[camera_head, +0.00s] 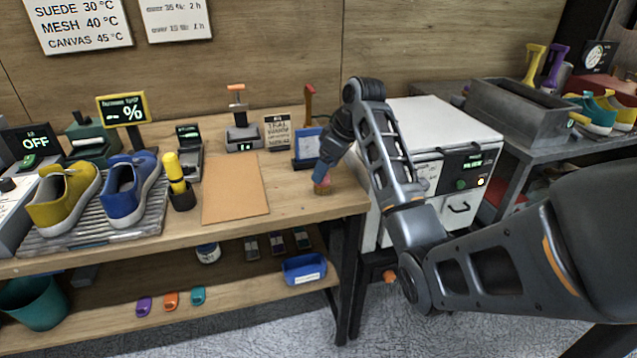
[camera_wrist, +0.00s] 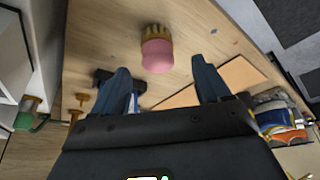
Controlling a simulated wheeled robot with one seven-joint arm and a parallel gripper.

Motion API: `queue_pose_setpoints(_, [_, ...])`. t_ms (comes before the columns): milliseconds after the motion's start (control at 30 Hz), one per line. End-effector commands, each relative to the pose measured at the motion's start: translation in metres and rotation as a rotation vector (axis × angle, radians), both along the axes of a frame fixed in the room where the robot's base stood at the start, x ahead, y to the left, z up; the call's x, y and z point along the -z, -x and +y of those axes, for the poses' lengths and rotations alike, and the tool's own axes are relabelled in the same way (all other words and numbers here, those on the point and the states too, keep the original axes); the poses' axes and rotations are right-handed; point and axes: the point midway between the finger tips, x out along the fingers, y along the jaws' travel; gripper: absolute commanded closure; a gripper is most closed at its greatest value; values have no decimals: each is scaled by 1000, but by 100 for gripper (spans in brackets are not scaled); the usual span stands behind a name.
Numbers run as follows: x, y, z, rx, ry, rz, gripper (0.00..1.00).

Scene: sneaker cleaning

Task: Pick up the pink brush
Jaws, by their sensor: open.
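The pink brush (camera_wrist: 157,57) stands on the wooden bench top, with a rounded pink body and tan bristles, in the wrist view. It lies ahead of my gripper (camera_wrist: 164,80), close to the line between the two blue fingers and apart from both. My gripper is open and empty.
A blue holder (camera_head: 307,148) stands just behind my gripper. A tan mat (camera_head: 236,188) lies to the left, beside a yellow brush in a dark cup (camera_head: 182,196). A white cabinet (camera_head: 440,125) stands at the right. Sneakers sit on a rack (camera_head: 100,228) farther left.

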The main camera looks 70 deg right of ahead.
Motion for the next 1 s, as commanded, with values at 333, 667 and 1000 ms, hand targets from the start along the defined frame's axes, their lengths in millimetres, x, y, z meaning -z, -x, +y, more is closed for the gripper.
queue_pose_setpoints(333, [43, -14, -4, 1, -3, 2, 24])
queue_pose_setpoints(667, [48, -16, -4, 1, 0, 0, 25])
queue_pose_setpoints(1000, [48, -16, -4, 1, 0, 0, 58])
